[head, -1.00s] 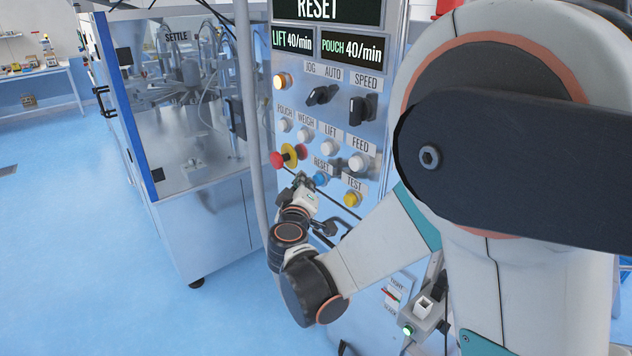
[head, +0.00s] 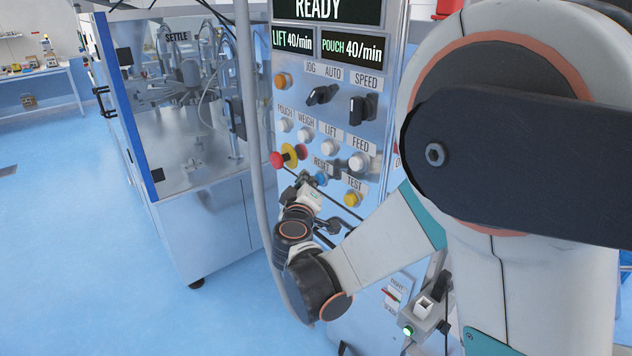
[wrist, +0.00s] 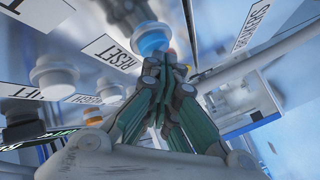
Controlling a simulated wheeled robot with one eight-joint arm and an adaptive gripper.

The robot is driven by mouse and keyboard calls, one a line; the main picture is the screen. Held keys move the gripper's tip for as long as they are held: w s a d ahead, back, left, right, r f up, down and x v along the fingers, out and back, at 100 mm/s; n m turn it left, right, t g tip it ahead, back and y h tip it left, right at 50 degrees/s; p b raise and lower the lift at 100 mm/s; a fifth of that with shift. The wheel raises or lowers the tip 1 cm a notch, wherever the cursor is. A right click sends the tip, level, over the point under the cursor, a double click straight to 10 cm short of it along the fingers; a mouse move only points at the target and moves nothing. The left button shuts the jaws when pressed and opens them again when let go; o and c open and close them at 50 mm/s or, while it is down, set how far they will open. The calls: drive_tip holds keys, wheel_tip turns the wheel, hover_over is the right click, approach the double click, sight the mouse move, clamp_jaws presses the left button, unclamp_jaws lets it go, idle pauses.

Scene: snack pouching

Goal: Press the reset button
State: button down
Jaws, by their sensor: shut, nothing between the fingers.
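The blue reset button (head: 321,178) sits on the control panel under the RESET label, left of the yellow TEST button. In the wrist view the blue button (wrist: 154,40) is just beyond the fingertips. My gripper (head: 303,180) is shut and empty, with its tips at the left side of the blue button. The closed fingertips (wrist: 166,66) also show in the wrist view; I cannot tell whether they touch the button. The display (head: 325,11) at the panel top reads READY.
A red and yellow emergency stop (head: 288,156) sticks out just above left of my gripper. White buttons, black selector switches and a yellow TEST button (head: 352,199) are close by. A grey vertical pipe (head: 256,130) runs left of the panel. Open blue floor lies to the left.

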idle(0.4)
drive_tip(key=shift+s+a, duration=0.5)
drive_tip(key=shift+a, duration=0.2)
drive_tip(key=shift+a, duration=0.1)
drive_tip(key=s+a, duration=0.1)
drive_tip(key=a, duration=0.1)
drive_tip(key=s+a+b, duration=0.1)
drive_tip(key=a, duration=0.1)
drive_tip(key=shift+s, duration=0.4)
idle(0.4)
